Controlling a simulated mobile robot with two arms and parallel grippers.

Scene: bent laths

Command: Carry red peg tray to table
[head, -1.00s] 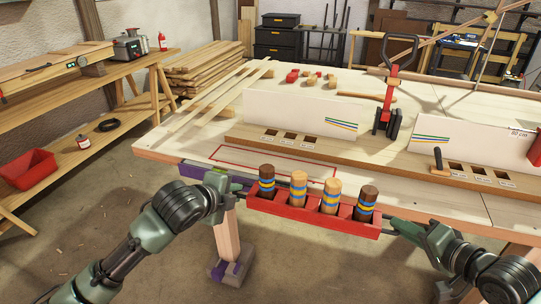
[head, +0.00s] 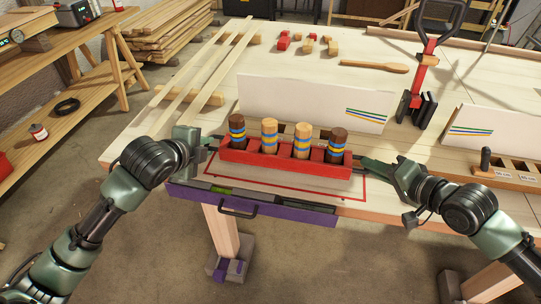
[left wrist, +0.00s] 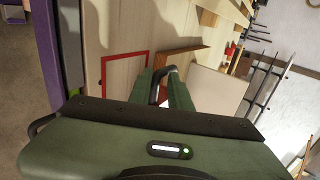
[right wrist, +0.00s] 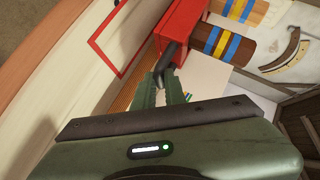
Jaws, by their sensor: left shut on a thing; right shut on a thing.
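The red peg tray (head: 285,162) is over the front of the table, level, behind the front line of a red outlined rectangle (head: 364,190). Several upright pegs with blue and yellow bands stand in it; a dark brown peg (head: 237,133) is at the left end. My left gripper (head: 211,142) is shut on the tray's left handle, a dark bar in the left wrist view (left wrist: 167,76). My right gripper (head: 366,167) is shut on the right handle, which also shows in the right wrist view (right wrist: 165,66). I cannot tell whether the tray's underside touches the tabletop.
A white upright panel (head: 300,98) stands behind the tray. A red and black clamp (head: 423,75) and another white panel (head: 490,130) stand to the right. Long laths (head: 205,85) lie at left. A purple drawer (head: 270,209) with a handle is under the front edge.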

